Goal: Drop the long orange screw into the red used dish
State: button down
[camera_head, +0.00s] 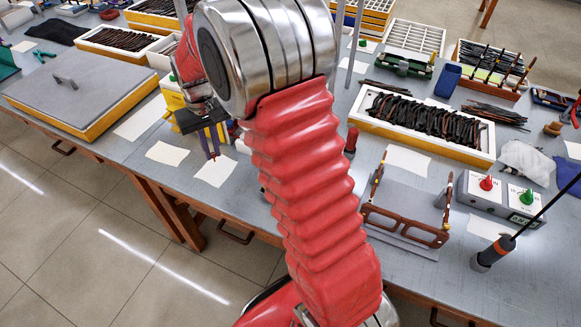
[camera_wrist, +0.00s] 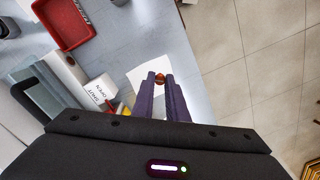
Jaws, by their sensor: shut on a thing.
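My gripper (camera_head: 213,155) hangs over white paper near the table's front edge, left of my red arm. In the wrist view my gripper's purple fingers (camera_wrist: 160,82) are shut on a small orange-brown piece, the orange screw (camera_wrist: 160,77). Only its end shows between the fingertips, so its length cannot be told. In the head view I cannot make out the dish clearly; my arm covers part of that area.
A white box marked OPEN and SHUT (camera_wrist: 100,90) stands close left of the fingers in the wrist view. A grey-topped case (camera_head: 80,85) is at left.

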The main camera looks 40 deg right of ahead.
jog(key=s+d+f+m, duration=0.1)
jog(key=s+d+m, duration=0.3)
jog(key=d+m, duration=0.4)
jog(key=s+d+f+m, duration=0.1)
jog(key=s+d+m, duration=0.3)
jog(key=d+m, duration=0.5)
jog(key=d, duration=0.5)
jog(key=shift+s+d+f+t, duration=0.15)
jog(key=shift+d+f+t, duration=0.15)
jog(key=shift+f+t, duration=0.1)
jog(key=shift+f, duration=2.95)
jog(key=c, duration=1.7)
grip_release()
jog(key=shift+o, duration=0.2)
jog(key=shift+r, duration=0.1)
notch_tip(320, 180, up, 14)
jog(key=shift+s+d+f, duration=0.15)
jog(key=shift+s+f, duration=0.1)
